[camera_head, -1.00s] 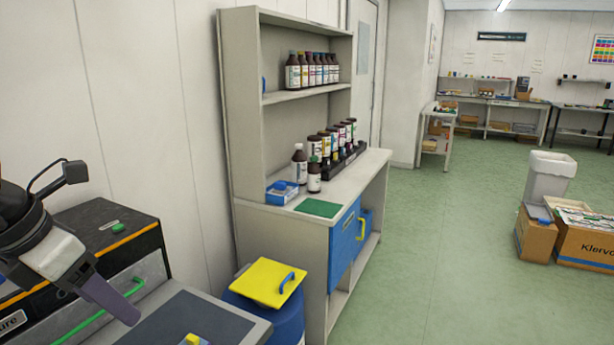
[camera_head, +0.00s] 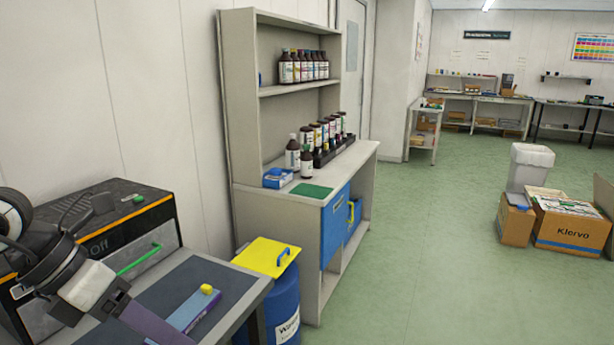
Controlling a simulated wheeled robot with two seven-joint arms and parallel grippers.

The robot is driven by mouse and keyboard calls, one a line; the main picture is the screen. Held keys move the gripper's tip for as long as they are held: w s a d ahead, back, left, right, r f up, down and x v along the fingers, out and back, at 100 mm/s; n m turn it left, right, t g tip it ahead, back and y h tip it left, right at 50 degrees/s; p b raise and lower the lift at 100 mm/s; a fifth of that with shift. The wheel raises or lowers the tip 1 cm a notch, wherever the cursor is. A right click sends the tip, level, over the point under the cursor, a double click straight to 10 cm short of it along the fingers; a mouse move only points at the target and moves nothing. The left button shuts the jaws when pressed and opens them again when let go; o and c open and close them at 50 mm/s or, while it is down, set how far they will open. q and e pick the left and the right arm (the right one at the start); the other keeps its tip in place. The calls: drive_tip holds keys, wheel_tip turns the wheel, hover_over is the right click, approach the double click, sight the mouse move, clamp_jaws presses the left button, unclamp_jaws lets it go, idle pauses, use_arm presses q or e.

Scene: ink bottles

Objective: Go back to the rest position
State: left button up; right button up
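My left arm comes in at the lower left, and its gripper (camera_head: 150,322) reaches down over the front of the grey table at the lower left. I see it from the side, so the gap between its fingers does not show. My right gripper is outside the picture. Several brown ink bottles (camera_head: 303,66) stand on the upper shelf of the cabinet (camera_head: 240,110). More bottles stand in a black rack (camera_head: 334,152) on its counter, with two loose bottles (camera_head: 306,161) in front of the rack.
A black machine (camera_head: 118,215) with a green handle sits on the table (camera_head: 175,275). A flat blue-purple item with a yellow knob (camera_head: 206,290) lies there. A blue drum (camera_head: 283,305) with a yellow lid stands beside it. Boxes (camera_head: 570,232) and a bin stand right. Green floor between is clear.

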use_arm(q)
drive_tip(key=s+d+n+g+h+b, duration=0.1)
drive_tip(key=s+d+n+h+b, duration=0.25)
drive_tip(key=d+h, duration=1.1)
drive_tip(key=w+a+f+n+t+y+b, duration=0.15)
drive_tip(key=w+f+n+t+y, duration=0.4)
drive_tip(key=n+t, duration=0.95)
drive_tip(key=a+f+n+y+b, duration=0.1)
drive_tip(key=a+f+n+y, duration=0.25)
drive_tip(key=f+n, duration=0.45)
drive_tip(key=a+f+n+y+b, duration=0.1)
drive_tip(key=a+f+n+y, duration=0.1)
drive_tip(key=f+n+y, duration=0.6)
drive_tip(key=s+f+n+g, duration=0.2)
drive_tip(key=s+f+g, duration=0.2)
drive_tip(key=s+f, duration=0.4)
drive_tip(key=s+f+n+g+b, duration=0.1)
drive_tip(key=s+f+g, duration=0.3)
drive_tip(key=s+f, duration=0.4)
wheel_tip(320, 180, down, 8)
drive_tip(key=shift+s+a+r+n+y, duration=0.15)
drive_tip(key=shift+s+a+n+y, duration=0.25)
drive_tip(key=shift+n, duration=0.45)
